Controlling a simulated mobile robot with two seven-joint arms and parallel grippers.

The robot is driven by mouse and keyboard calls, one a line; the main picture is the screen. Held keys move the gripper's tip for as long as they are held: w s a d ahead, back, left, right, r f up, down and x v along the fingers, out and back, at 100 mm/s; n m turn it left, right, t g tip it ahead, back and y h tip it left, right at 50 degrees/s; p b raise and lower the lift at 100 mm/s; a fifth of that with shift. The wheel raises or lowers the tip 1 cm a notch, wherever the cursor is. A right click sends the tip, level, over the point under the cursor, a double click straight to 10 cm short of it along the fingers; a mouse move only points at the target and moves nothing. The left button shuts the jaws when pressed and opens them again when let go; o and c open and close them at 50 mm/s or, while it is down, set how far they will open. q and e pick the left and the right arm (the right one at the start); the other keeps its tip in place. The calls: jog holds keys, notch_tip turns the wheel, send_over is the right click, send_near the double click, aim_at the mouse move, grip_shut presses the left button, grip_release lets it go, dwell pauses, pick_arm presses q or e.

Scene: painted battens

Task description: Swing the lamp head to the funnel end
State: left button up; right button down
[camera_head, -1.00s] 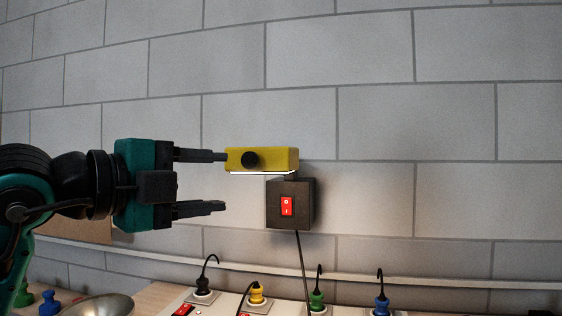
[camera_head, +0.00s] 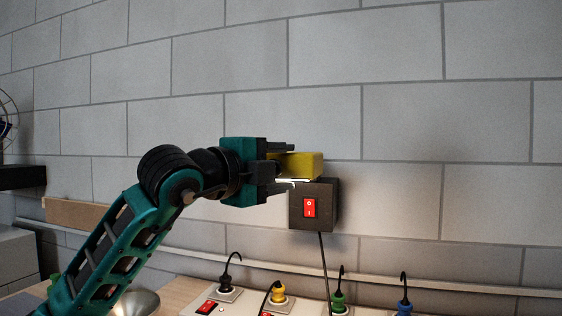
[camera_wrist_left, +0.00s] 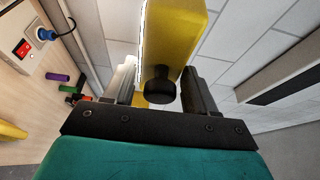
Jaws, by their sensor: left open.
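The lamp head is a yellow bar (camera_head: 305,165) with a lit white underside, above a black box (camera_head: 325,205) with a red switch on the wall. My left gripper (camera_head: 290,167) is open at the lamp head's left end, its fingers above and below it in the head view. In the left wrist view the yellow lamp head (camera_wrist_left: 172,35) and its black knob (camera_wrist_left: 160,86) lie between the open fingers; I cannot tell if they touch. In the head view the gripper hides the knob. A metal bowl-like thing (camera_head: 143,303), perhaps the funnel, is partly hidden by my arm.
A white panel (camera_head: 240,308) on the wooden bench carries black (camera_head: 225,283), yellow (camera_head: 278,292), green (camera_head: 338,302) and blue (camera_head: 404,308) plugs. A cable (camera_head: 323,262) hangs from the black box. A fan (camera_head: 6,122) stands at the far left. The wall above is clear.

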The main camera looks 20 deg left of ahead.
pick_arm(q)
jog(key=shift+w, duration=0.2)
grip_shut()
dwell(0.5)
